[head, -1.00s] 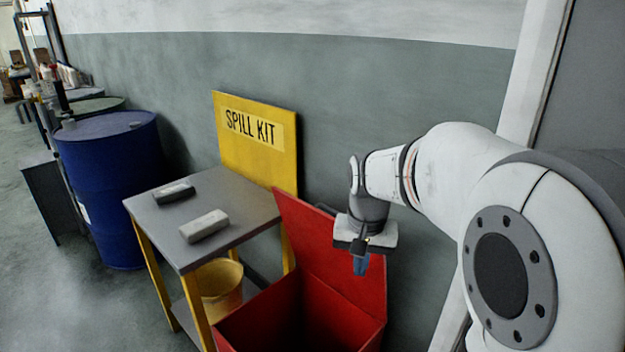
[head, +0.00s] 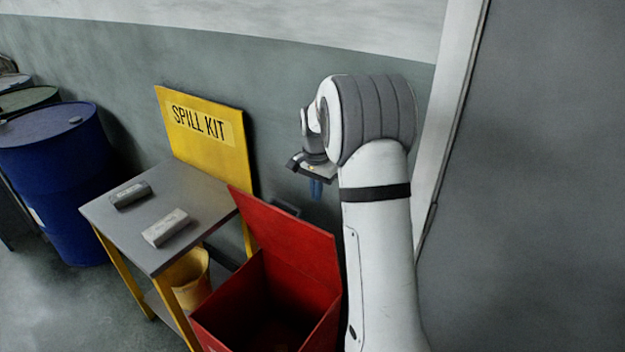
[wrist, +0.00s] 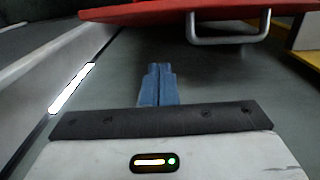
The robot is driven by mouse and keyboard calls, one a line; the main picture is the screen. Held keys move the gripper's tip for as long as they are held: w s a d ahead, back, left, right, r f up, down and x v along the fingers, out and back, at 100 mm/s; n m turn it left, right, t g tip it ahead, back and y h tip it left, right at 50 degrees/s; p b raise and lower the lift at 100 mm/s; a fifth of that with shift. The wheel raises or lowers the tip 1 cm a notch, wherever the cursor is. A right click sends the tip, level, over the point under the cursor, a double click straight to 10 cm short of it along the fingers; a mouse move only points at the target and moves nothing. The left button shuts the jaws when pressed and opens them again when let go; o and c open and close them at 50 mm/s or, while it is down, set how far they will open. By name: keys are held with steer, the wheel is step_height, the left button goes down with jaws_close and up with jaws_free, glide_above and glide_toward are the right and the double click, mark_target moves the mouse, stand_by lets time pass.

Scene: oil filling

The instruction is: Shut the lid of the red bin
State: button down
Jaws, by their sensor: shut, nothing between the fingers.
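The red bin (head: 226,312) stands open on the floor, with its dark inside showing. Its red lid (head: 288,236) is raised and leans back toward the wall. A grey handle (head: 285,207) shows behind the lid's upper edge. My gripper (head: 316,190), with blue fingers, is behind the lid near its upper right, on the wall side, and looks apart from it. In the wrist view, the shut, empty fingers (wrist: 158,85) point away from the camera. The lid (wrist: 150,12) and its handle (wrist: 228,38) cross the top of that view, beyond the fingertips.
A grey-topped table (head: 200,215) with yellow legs stands left of the bin, carrying two small blocks. A yellow "SPILL KIT" board (head: 205,140) stands behind it. A yellow bucket (head: 190,280) is beneath. Blue drum (head: 55,180) at left. The wall (head: 270,100) is close behind my gripper.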

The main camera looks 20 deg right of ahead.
steer(key=a+f, duration=0.1)
steer(key=s+a+f+p, duration=0.1)
steer(key=f, duration=0.1)
steer(key=s+a+f, duration=0.1)
steer(key=shift+s+a+f, duration=0.1)
steer(key=shift+f, duration=0.25)
